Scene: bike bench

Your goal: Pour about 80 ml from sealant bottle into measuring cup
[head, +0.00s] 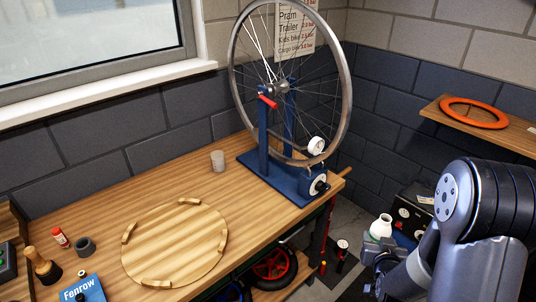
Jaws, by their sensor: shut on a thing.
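A white bottle (381,227), which looks like the sealant bottle, is in my gripper (379,250) at the lower right of the head view. My gripper is shut on it, and the bottle is roughly upright with its neck up. Its lower part is hidden by the gripper. A small greyish cup (217,161), which looks like the measuring cup, stands upright on the wooden bench (150,195), left of the wheel stand. The gripper is off the bench's right end, well apart from the cup. I cannot see any liquid level.
A blue truing stand (270,185) holds a bicycle wheel (236,105) right of the cup. A round wooden board (175,245) lies in front of the cup. A red-capped bottle (60,238) and a dark cup (85,247) stand at the left. A shelf (455,120) carries an orange ring (474,103).

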